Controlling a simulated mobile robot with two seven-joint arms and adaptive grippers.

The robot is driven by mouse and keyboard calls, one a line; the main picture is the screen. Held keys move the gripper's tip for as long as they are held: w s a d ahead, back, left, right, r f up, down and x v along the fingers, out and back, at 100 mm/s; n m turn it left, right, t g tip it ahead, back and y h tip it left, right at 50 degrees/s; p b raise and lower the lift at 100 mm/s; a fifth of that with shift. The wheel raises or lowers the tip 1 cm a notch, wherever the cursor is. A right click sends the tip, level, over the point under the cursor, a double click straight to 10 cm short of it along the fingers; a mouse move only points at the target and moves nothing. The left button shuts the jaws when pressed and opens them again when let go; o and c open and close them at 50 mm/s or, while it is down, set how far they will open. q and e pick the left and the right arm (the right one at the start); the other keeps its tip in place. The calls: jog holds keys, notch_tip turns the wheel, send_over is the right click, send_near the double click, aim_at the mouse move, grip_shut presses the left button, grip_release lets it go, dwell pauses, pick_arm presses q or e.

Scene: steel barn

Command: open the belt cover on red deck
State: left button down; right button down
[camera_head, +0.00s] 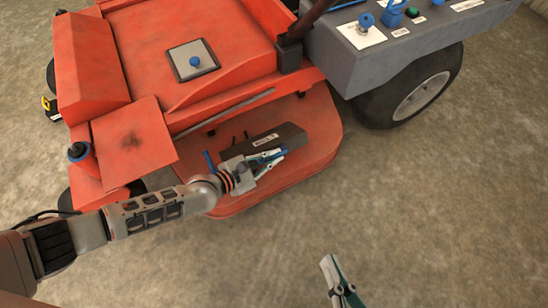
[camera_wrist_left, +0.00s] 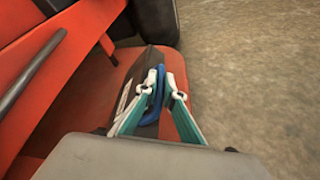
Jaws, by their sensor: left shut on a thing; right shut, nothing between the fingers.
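The belt cover (camera_head: 285,139) is a dark grey box with a white label, on the red deck (camera_head: 318,120) at the mower's side. In the left wrist view the cover (camera_wrist_left: 150,62) lies beyond the fingers, with a blue handle (camera_wrist_left: 158,88) at its edge. My left gripper (camera_head: 278,156) is shut on this blue handle; its fingers (camera_wrist_left: 163,85) straddle it. They hide part of the cover's near side. I cannot tell whether the cover is raised. My right gripper (camera_head: 338,279) is shut and empty above the floor at the bottom, partly out of frame.
A blue peg (camera_head: 209,160) stands left of my left gripper. A grey rod (camera_head: 222,113) runs along the body behind the cover. The grey control box (camera_head: 405,45) and black wheel (camera_head: 418,92) are at upper right.

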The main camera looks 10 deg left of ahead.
pick_arm(q)
jog(key=shift+w+a, duration=0.1)
jog(key=c, duration=2.4)
grip_release()
jog(key=shift+c, duration=0.2)
jog(key=shift+r, duration=0.1)
jog(key=v, duration=1.2)
